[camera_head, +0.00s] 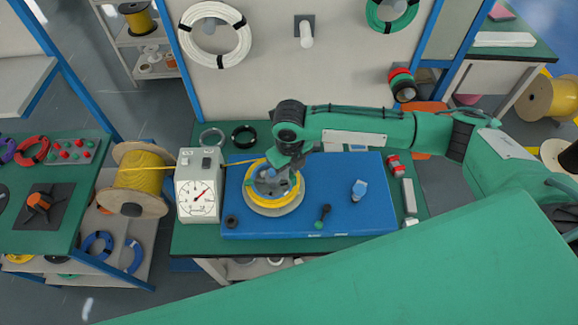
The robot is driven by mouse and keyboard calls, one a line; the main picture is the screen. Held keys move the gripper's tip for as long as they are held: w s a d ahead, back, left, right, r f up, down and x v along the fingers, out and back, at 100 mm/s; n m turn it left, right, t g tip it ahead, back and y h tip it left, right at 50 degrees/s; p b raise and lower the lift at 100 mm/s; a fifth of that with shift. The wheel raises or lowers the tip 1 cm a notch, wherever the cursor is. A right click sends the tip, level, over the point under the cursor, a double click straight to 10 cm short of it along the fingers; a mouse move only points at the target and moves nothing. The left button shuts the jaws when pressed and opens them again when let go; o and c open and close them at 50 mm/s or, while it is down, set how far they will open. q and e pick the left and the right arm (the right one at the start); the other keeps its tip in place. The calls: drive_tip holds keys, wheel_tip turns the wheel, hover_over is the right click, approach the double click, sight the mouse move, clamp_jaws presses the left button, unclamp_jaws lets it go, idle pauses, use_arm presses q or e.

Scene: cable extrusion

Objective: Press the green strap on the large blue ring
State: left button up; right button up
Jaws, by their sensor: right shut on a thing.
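My right gripper (280,184) points down over a round winding disc (275,210), inside the yellow cable coil (249,188) that lies around it. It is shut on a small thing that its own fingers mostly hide. Bluish parts (269,173) show beside the fingers within the coil, but I cannot tell whether they are the large blue ring. No green strap shows clearly there. A small dark tool with a green end (320,222) lies apart on the blue mat (350,210). My left gripper is not in view.
The yellow cable runs left past a dial gauge (198,196) to a wooden spool (130,190). Red and grey blocks (394,165) stand at the bench's right edge. The mat's right half is mostly clear.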

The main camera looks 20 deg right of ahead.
drive_tip(key=n, duration=0.1)
drive_tip(key=b, duration=0.7)
hover_over(289, 194)
wheel_tip(289, 194, down, 8)
drive_tip(key=shift+f, duration=0.15)
drive_tip(key=shift+f, duration=0.1)
idle(0.4)
drive_tip(key=shift+f+b, duration=0.9)
drive_tip(key=shift+f, duration=0.4)
drive_tip(key=shift+f, duration=0.55)
idle(0.9)
